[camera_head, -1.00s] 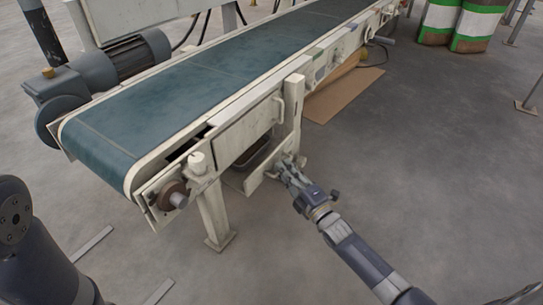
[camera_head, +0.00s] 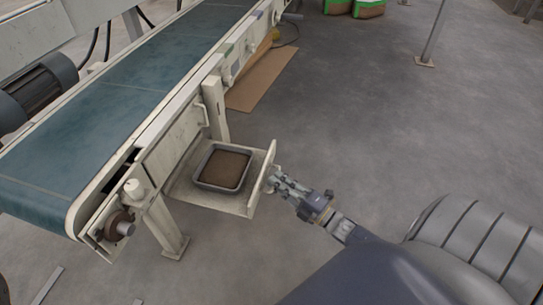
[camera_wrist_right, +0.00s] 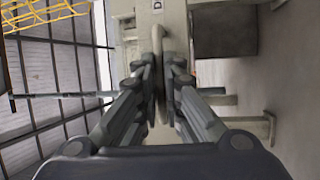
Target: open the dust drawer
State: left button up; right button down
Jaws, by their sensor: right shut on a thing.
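The dust drawer (camera_head: 240,207) is pulled out from under the conveyor, toward my right arm. A grey pan (camera_head: 223,167) of brown dust sits in it. My right gripper (camera_head: 272,180) is at the outer face of the drawer front. In the right wrist view, its fingers (camera_wrist_right: 160,85) are closed on the upright handle (camera_wrist_right: 158,60), which runs between them. My left gripper is not in either current view.
The conveyor (camera_head: 110,95) with its green belt runs above the drawer. A conveyor leg (camera_head: 165,230) stands left of the drawer. A flat cardboard sheet (camera_head: 262,80) lies on the floor behind.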

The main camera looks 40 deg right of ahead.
jog(key=shift+s, duration=0.1)
jog(key=c, duration=1.7)
grip_release()
jog(key=shift+s+d, duration=0.1)
jog(key=v, duration=1.1)
jog(key=shift+s+d, duration=0.1)
jog(key=shift+s, duration=0.3)
